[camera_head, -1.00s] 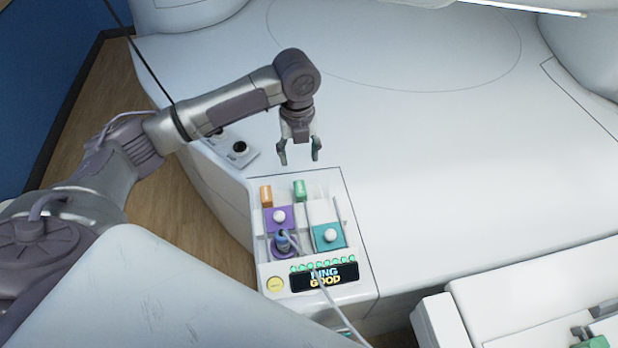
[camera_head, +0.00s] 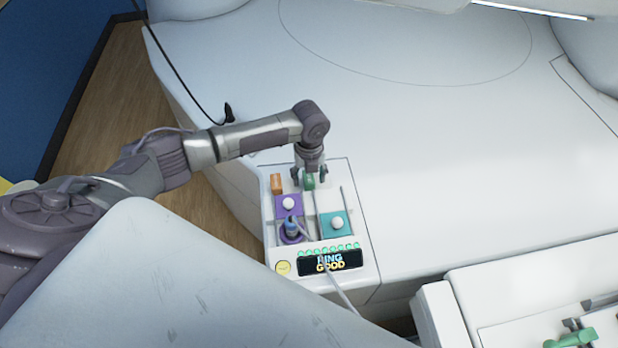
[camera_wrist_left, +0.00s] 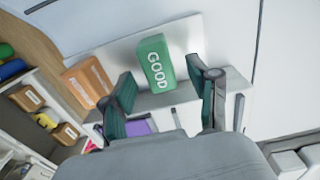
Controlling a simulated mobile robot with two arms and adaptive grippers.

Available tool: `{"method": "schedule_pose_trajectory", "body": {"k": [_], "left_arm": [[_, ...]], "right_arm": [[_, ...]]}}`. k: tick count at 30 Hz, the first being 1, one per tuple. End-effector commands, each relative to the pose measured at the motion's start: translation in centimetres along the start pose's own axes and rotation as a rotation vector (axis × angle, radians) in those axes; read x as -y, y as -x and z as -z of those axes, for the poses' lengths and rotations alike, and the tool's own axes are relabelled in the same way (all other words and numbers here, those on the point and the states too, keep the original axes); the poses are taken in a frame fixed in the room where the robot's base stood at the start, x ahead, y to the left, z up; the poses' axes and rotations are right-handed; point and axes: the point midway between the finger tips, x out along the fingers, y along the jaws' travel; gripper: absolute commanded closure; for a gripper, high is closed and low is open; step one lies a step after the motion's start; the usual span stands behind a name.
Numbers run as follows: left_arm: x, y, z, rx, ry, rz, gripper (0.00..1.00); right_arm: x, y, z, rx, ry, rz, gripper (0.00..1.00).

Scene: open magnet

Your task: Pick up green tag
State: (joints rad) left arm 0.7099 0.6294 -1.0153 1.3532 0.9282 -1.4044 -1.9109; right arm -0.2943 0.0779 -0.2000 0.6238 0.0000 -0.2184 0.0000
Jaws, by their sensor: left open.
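The green tag (camera_head: 309,181) stands at the back of the white console (camera_head: 362,235). In the left wrist view the green tag (camera_wrist_left: 156,63) shows the word GOOD and stands upright, slightly tilted in the picture. My left gripper (camera_head: 309,174) is open above the console, right at the green tag. In the left wrist view its two fingers (camera_wrist_left: 163,92) are apart, one on each side of the tag's lower part. I cannot tell whether either finger touches it. My right gripper is not in view.
An orange tag (camera_head: 277,184) stands just left of the green one. A cable runs off the console's front. The white surface to the right is clear.

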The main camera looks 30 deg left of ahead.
Motion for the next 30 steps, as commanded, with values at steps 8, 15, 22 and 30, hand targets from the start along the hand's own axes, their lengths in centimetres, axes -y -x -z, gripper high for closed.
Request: {"method": "schedule_pose_trajectory", "body": {"k": [8,15,22,30], "left_arm": [[0.04,-0.17,0.00,0.001,-0.001,0.001,0.46],[0.03,-0.13,-0.02,0.001,-0.001,0.001,0.86],[0.04,-0.11,-0.03,0.001,-0.001,0.001,1.00],[0.07,0.61,-0.09,0.002,0.000,0.002,1.00]], "right_arm": [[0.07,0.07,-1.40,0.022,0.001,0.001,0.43],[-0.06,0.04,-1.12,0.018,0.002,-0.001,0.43],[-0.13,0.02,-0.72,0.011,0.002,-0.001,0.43],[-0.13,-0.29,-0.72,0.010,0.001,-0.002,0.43]]}}
